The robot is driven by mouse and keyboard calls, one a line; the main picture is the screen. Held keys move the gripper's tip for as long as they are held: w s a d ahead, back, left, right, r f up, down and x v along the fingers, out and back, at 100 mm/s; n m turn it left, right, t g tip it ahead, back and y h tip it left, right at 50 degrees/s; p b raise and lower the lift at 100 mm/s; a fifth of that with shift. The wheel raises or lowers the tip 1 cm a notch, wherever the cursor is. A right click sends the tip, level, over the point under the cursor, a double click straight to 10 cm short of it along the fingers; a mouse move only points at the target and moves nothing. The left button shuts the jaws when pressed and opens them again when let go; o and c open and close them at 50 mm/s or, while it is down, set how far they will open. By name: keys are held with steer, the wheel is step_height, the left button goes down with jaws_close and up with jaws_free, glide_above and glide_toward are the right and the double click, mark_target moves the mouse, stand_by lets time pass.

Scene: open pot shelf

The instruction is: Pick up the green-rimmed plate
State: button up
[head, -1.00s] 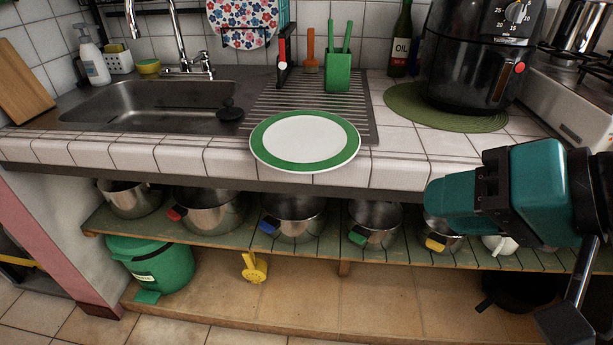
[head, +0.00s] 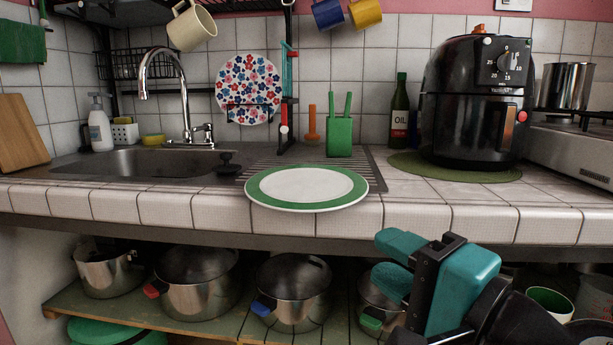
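The green-rimmed plate (head: 306,187) has a white middle and lies on the counter's front edge, its near rim overhanging the tiles. It rests partly over the ribbed drainboard. My gripper (head: 386,262), with teal fingers, is at the lower right, below the counter edge and to the right of the plate. It is apart from the plate. The two teal fingertips show a gap between them, with nothing seen in it.
A green utensil holder (head: 339,136) and an oil bottle (head: 400,112) stand behind the plate. A black air fryer (head: 472,110) sits at the right, the sink (head: 140,163) at the left. Pots (head: 294,292) fill the shelf below. The tiled counter edge (head: 440,216) is bare right of the plate.

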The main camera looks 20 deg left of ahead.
steer(key=p, duration=1)
glide_toward(310, 205)
steer(key=x, duration=0.5)
steer(key=p+x, duration=0.3)
steer(key=p, duration=0.2)
steer(key=shift+a+r+p, duration=0.1)
steer(key=shift+r+p, duration=0.1)
steer(key=shift+p, duration=0.15)
steer(key=shift+w+a+p, duration=0.3)
steer(key=shift+a+p, duration=0.2)
steer(key=shift+p, duration=0.4)
steer(key=shift+w+a+f, duration=0.2)
steer(key=shift+f, duration=0.15)
steer(key=shift+c, duration=0.2)
steer(key=shift+r, duration=0.1)
jaws_close()
